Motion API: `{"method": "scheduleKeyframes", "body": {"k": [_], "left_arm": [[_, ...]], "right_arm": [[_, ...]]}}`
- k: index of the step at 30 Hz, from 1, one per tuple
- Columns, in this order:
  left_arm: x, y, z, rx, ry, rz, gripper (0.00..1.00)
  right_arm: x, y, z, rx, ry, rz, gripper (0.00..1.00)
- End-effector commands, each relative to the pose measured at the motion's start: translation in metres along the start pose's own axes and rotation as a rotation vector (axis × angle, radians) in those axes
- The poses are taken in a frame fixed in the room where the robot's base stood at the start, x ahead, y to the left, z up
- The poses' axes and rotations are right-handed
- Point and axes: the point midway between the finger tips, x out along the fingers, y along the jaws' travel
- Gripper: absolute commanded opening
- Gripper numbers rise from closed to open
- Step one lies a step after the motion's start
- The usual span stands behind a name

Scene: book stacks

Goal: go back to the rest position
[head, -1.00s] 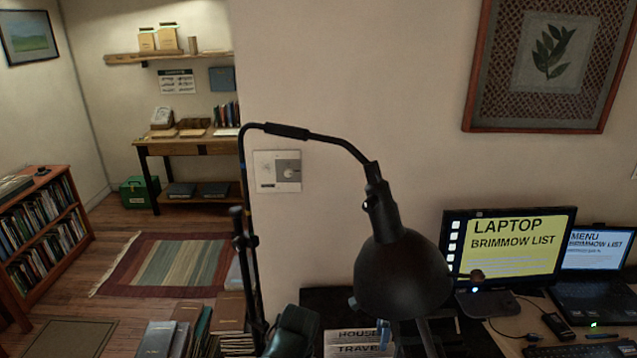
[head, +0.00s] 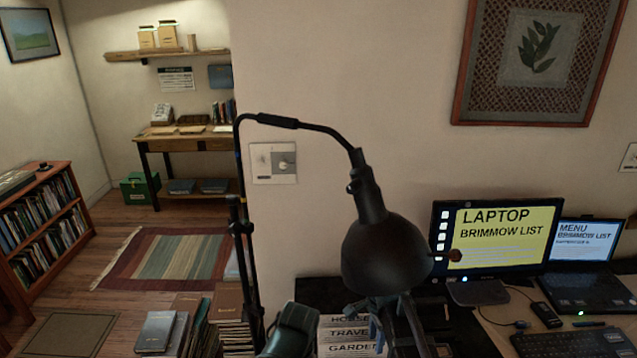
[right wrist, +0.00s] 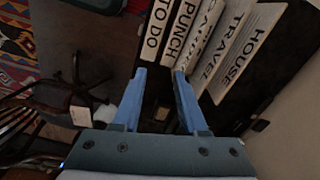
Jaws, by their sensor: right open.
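My right gripper (head: 392,322) shows in the head view at the bottom, partly hidden behind the black lamp shade. In the right wrist view its two blue fingers (right wrist: 158,74) stand apart with nothing between them. Several white labelled spines, such as TO DO (right wrist: 156,30), PUNCH (right wrist: 178,32), TRAVEL (right wrist: 228,40) and HOUSE (right wrist: 243,55), lie beyond and to the right of the fingertips. My left gripper is not in view.
A black lamp (head: 385,250) on a bent arm stands in front. A monitor (head: 497,235) and a laptop (head: 585,285) are at the right. Book stacks (head: 230,325) stand at the bottom left. A striped rug (head: 175,257) lies on the floor, with a bookcase (head: 45,235) left of it.

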Motion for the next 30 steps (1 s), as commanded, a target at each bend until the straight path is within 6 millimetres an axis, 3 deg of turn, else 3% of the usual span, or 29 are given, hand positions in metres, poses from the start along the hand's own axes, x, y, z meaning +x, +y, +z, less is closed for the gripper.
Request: {"method": "scheduleKeyframes", "body": {"k": [11, 21, 25, 30], "left_arm": [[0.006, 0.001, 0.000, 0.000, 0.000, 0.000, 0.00], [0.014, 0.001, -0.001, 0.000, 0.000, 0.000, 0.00], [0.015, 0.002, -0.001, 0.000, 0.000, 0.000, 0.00], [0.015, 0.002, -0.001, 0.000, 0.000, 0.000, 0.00]], "right_arm": [[0.006, 0.033, 0.048, -0.535, 0.021, 0.025, 0.42], [0.013, 0.086, 0.104, -1.370, 0.035, 0.083, 0.42], [0.013, 0.096, 0.114, -1.551, 0.035, 0.099, 0.42], [0.014, 0.100, 0.118, -1.637, 0.034, 0.107, 0.42]]}}
